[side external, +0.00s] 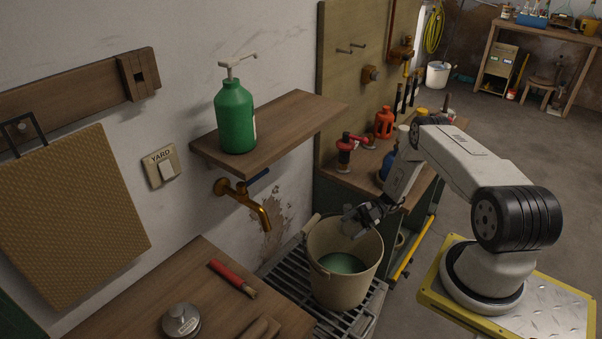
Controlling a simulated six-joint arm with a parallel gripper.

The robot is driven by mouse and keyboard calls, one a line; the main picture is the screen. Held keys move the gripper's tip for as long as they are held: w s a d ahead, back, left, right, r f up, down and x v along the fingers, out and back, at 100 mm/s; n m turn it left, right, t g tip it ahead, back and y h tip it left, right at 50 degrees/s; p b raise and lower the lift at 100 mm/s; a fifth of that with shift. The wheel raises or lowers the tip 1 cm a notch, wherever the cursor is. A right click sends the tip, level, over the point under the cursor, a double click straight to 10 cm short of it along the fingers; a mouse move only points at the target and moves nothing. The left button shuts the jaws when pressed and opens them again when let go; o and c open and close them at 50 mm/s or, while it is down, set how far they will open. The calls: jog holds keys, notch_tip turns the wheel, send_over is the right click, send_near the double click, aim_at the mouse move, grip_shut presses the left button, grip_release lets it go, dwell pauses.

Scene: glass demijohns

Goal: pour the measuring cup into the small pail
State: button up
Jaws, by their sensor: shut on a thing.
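A beige pail (338,290) stands upright on a metal grate under the brass tap. Green liquid (342,263) shows inside it. My gripper (359,218) is at the pail's far upper rim, its dark jaws over the opening. It is shut on a small greyish thing (354,229), which looks like the measuring cup and sits at the inner side of the rim. The cup is small and partly hidden by the jaws; I cannot tell its tilt, its contents or whether it touches the pail.
A brass tap (245,201) juts out left of the pail, below a shelf (272,137) with a green pump bottle (235,117). A wooden bench (150,300) at the front left holds a red-handled tool (232,278) and a metal weight (181,321). Bottles and tools crowd the bench behind my arm.

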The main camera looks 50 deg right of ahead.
jog(key=shift+s+a+n+h, duration=0.3)
jog(key=shift+n+h, duration=0.2)
jog(key=shift+n, duration=0.3)
jog(key=shift+s+a+f+n+h, duration=0.15)
jog(key=shift+n+h, duration=0.15)
jog(key=shift+n, duration=0.1)
jog(key=shift+s+a+n+h, duration=0.1)
jog(key=shift+n+h, duration=0.2)
jog(key=shift+s+a+f+n+h, duration=0.15)
jog(key=shift+n+h, duration=0.15)
jog(key=shift+n, duration=0.1)
jog(key=shift+s+a+f+n+t+h, duration=0.55)
jog(key=shift+s+a+n+t+h, duration=0.4)
jog(key=shift+n+h, duration=0.55)
jog(key=shift+s+a+f+n+t+h, duration=0.65)
jog(key=shift+n+t+h, duration=0.6)
jog(key=shift+n, duration=0.6)
jog(key=shift+s+a+f+n+t+h, duration=0.45)
jog(key=shift+s+a+n+t+h, duration=0.5)
jog(key=shift+n+h, duration=0.55)
jog(key=shift+s+a+f+n+t+h, duration=0.3)
jog(key=shift+s+a+n+t, duration=0.1)
jog(key=shift+n+t, duration=0.25)
jog(key=shift+s+a+f+n+t+h, duration=0.15)
jog(key=shift+s+a+f+n+t, duration=0.2)
jog(key=shift+n, duration=0.35)
